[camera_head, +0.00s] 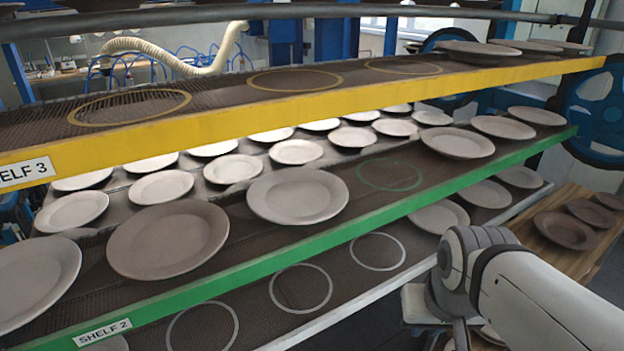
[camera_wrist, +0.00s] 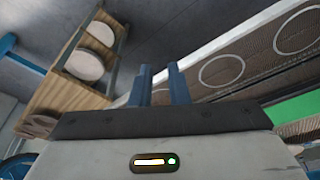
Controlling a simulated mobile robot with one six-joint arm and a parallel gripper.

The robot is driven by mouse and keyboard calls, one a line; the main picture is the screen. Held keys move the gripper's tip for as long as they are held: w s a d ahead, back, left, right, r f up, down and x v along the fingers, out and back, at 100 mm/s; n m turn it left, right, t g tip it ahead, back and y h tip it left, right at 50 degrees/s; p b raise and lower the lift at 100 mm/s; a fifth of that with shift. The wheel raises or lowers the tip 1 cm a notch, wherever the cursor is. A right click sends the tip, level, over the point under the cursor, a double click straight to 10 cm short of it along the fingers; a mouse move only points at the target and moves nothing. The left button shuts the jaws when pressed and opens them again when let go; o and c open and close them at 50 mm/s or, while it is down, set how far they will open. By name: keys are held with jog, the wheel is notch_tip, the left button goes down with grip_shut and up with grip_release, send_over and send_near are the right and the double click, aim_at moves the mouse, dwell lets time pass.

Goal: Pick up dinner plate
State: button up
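Many pale round plates sit on the shelves in the head view; which one is the dinner plate I cannot tell. On the green-edged shelf 2 are a brownish plate (camera_head: 168,239), a grey plate (camera_head: 297,195) and a plate (camera_head: 457,142) beyond an empty green ring. On the lower shelf a plate (camera_head: 439,216) sits behind my arm. In the wrist view my gripper (camera_wrist: 159,82) points its two blue fingers forward, apart, with nothing between them. The fingers are not clear in the head view. No plate touches them.
Yellow-edged shelf 3 (camera_head: 300,107) overhangs shelf 2 (camera_head: 300,253). Empty white rings (camera_head: 302,289) mark the lower shelf. A wooden rack (camera_head: 562,258) holds brown plates at the right; a wooden rack with white plates (camera_wrist: 84,65) shows in the wrist view.

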jog(key=w+d+r+n+t+h+p, duration=0.15)
jog(key=w+n+t, duration=0.45)
jog(key=w+n, duration=0.7)
jog(key=n+t+y, duration=0.2)
jog(key=n+y, duration=0.7)
jog(key=n, duration=0.5)
send_near(341, 210)
jog(key=x, duration=0.4)
jog(key=shift+w+a+f+y+p, duration=0.15)
jog(key=shift+w+f+y+p, duration=0.1)
jog(key=shift+p, duration=0.2)
jog(key=shift+p+x, duration=0.8)
jog(key=shift+x, duration=2.75)
jog(key=shift+r, duration=0.15)
grip_shut()
